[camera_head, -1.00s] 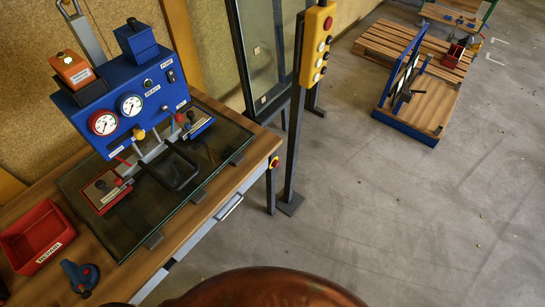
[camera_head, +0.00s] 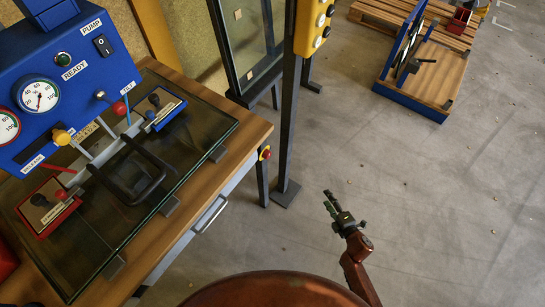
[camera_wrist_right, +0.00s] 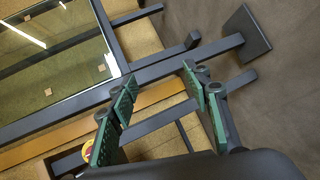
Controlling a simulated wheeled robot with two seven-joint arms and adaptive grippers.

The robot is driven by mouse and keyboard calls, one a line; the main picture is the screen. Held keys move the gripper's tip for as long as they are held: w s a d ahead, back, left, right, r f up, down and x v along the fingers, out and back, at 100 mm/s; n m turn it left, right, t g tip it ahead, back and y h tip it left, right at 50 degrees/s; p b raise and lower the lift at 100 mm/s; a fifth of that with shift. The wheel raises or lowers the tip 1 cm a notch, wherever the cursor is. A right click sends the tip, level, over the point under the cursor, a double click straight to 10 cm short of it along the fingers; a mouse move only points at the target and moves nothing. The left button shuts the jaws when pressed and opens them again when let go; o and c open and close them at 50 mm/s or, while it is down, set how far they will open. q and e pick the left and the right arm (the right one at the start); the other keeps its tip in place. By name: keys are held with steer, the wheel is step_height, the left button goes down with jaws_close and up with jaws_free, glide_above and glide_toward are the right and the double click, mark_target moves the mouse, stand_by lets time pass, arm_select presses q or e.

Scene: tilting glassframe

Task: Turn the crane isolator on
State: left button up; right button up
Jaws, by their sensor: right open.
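A red and yellow round switch (camera_head: 264,153), which looks like the isolator, sits on the table's right edge by the thin black post; its setting is too small to read. It also shows partly in the right wrist view (camera_wrist_right: 87,150), behind a finger. My right gripper (camera_head: 333,203) is over the floor to the right of the switch and post, apart from both. In the right wrist view its green fingers (camera_wrist_right: 160,95) are spread with nothing between them. A yellow pendant box with buttons (camera_head: 313,25) hangs at the top of the post. My left gripper is out of view.
The wooden table (camera_head: 250,125) carries a blue panel with gauges (camera_head: 75,80) and a glass plate with levers. A framed glass pane (camera_head: 245,45) stands behind. A dark upright post (camera_head: 289,120) stands beside the table.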

steer(key=w+a+r+n+t+y+b, duration=0.1)
steer(key=w+a+r+n+y+b, duration=0.4)
steer(key=a+r+n, duration=0.4)
steer(key=n+g+y+b, duration=0.2)
steer(key=n+y+b, duration=0.25)
steer(key=n, duration=0.75)
glide_toward(269, 156)
steer(key=a, duration=0.1)
steer(key=b+x, duration=0.1)
steer(key=x, duration=0.6)
steer(key=shift+w+b, duration=0.35)
steer(key=shift+w, duration=0.1)
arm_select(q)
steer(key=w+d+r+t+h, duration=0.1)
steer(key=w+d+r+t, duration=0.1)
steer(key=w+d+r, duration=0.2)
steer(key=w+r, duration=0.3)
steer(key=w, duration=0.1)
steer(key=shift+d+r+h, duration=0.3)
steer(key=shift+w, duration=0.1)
arm_select(e)
steer(key=shift+c, duration=0.6)
steer(key=c, duration=1)
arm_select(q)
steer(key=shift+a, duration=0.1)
arm_select(e)
steer(key=shift+c, duration=0.2)
